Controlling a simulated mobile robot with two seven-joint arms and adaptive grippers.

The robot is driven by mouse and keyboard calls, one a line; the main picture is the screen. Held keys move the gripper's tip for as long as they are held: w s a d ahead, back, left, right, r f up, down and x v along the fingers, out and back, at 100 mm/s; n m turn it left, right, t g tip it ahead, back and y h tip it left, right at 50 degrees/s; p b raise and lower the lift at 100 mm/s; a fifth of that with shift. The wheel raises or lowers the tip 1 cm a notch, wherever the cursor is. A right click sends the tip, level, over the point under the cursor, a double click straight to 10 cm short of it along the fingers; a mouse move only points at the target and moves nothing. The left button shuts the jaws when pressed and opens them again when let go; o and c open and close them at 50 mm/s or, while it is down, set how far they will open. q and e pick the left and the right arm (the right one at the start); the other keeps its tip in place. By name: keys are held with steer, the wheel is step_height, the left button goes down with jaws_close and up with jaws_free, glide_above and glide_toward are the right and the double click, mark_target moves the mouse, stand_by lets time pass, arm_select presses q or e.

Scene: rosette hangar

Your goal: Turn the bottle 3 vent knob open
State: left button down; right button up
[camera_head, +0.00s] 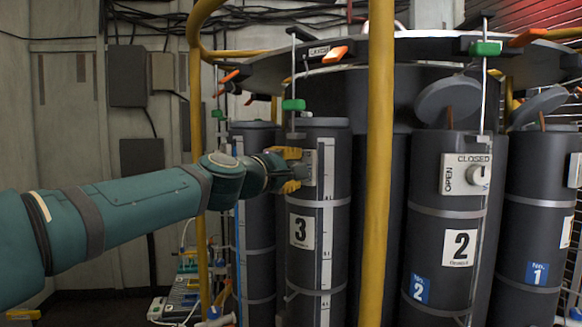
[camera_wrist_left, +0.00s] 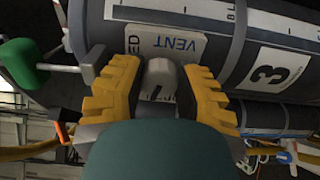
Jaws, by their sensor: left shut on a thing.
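Bottle 3 (camera_head: 333,240) is a tall dark grey cylinder with a white label (camera_head: 301,231) reading 3, left of the yellow post in the head view. Its white vent plate (camera_wrist_left: 193,47), reading VENT, shows in the left wrist view. The pale vent knob (camera_wrist_left: 160,76) is on that plate, between the yellow fingers. My left gripper (camera_head: 293,169) reaches the upper part of bottle 3 and is shut on the knob. In the left wrist view its fingers (camera_wrist_left: 160,92) stand on either side of the knob. The knob's pointer direction is hard to tell. My right gripper is not in view.
A yellow post (camera_head: 378,160) stands just right of bottle 3. Bottle 2 (camera_head: 432,235) has its own knob (camera_head: 478,176) on an OPEN/CLOSED plate. A green clamp (camera_head: 293,105) sits above my left gripper, close to it. Bottle 1 (camera_head: 535,220) stands at right.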

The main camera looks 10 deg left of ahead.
arm_select(q)
steer(key=shift+n, duration=1.3)
steer(key=shift+r, duration=0.1)
steer(key=c, duration=0.6)
jaws_free()
